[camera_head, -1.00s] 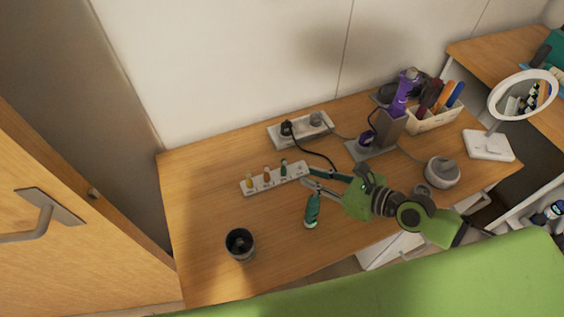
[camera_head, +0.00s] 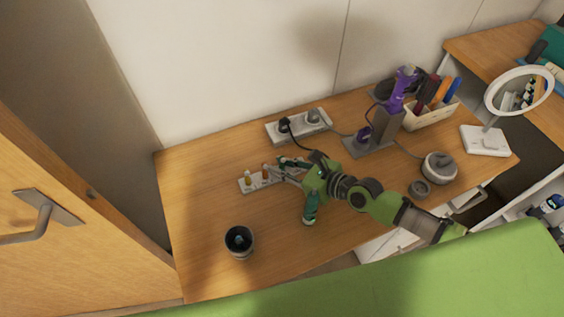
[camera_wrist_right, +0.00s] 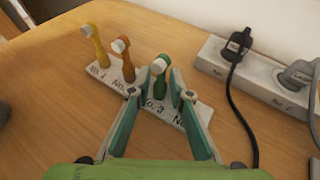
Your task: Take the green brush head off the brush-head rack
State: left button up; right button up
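The white brush-head rack (camera_head: 256,185) lies on the wooden table and holds a yellow, an orange and a green brush head in a row. In the right wrist view the green brush head (camera_wrist_right: 161,82) stands upright in the rack (camera_wrist_right: 164,107), third from the left. The yellow head (camera_wrist_right: 97,49) and orange head (camera_wrist_right: 125,60) stand to its left. My right gripper (camera_wrist_right: 160,95) is open, with its fingers on either side of the green head; I cannot tell whether either touches it. In the head view my right gripper (camera_head: 285,165) covers the rack's right end. My left gripper is not in view.
A power strip (camera_wrist_right: 265,73) with a black plug and cable lies right of the rack. A teal handle (camera_head: 310,208) is under my right arm, and a dark cup (camera_head: 239,241) stands at the front left. The table's left side is clear.

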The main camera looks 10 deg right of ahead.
jog(key=shift+c, duration=0.3)
jog(key=c, duration=0.4)
jog(key=shift+r, duration=0.1)
